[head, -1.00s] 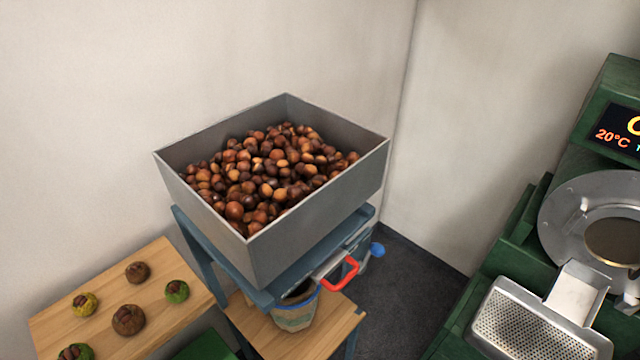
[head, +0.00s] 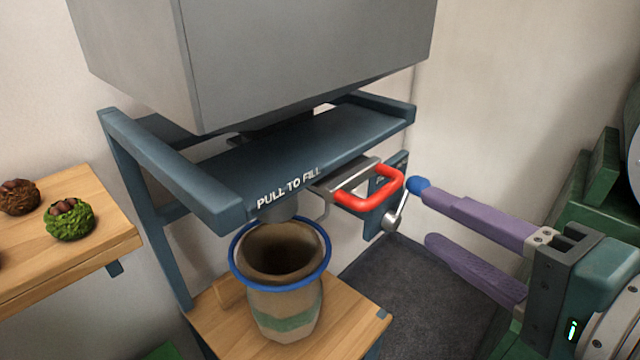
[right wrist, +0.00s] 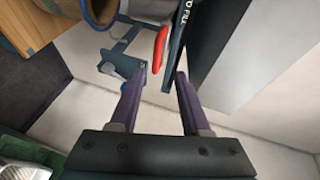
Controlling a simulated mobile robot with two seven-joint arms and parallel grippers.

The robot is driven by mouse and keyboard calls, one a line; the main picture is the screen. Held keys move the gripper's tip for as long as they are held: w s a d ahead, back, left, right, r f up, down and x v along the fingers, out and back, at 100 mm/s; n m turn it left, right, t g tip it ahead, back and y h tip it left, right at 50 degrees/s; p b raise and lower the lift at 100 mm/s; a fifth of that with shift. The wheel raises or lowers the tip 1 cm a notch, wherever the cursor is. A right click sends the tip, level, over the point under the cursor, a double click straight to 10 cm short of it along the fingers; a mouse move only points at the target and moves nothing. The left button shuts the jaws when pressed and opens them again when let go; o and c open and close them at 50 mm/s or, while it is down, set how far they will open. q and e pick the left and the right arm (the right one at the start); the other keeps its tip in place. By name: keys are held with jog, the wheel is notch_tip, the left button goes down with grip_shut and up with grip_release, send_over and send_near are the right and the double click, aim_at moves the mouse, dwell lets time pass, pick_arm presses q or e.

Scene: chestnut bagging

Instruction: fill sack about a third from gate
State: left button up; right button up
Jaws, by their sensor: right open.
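The sack (head: 284,308) stands upright on a wooden shelf under the hopper spout, its mouth open around a blue ring (head: 236,268). Its inside looks dark and I see no chestnuts in it. The gate's red handle (head: 368,203) sticks out from under the frame marked "PULL TO FILL"; it also shows in the right wrist view (right wrist: 160,48). My right gripper (head: 428,216) is open and empty, right of the red handle, its upper finger close to a blue-knobbed lever (head: 398,205). In the right wrist view its fingers (right wrist: 160,82) are apart. My left gripper is not in view.
The grey hopper (head: 300,60) sits on the blue frame (head: 165,185) above the sack. A wooden table (head: 90,245) with chestnut burrs stands at left. Green machinery (head: 590,190) is at right. Dark floor (head: 410,290) lies between.

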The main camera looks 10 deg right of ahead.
aim_at(388, 194)
jog(key=shift+m+h, duration=0.3)
jog(key=shift+m, duration=0.1)
jog(key=x, duration=1)
jog(key=shift+w+d+f, duration=0.15)
jog(key=shift+w+f, duration=0.1)
jog(key=shift+w, duration=0.05)
jog(key=shift+c, duration=0.3)
grip_shut()
dwell(0.4)
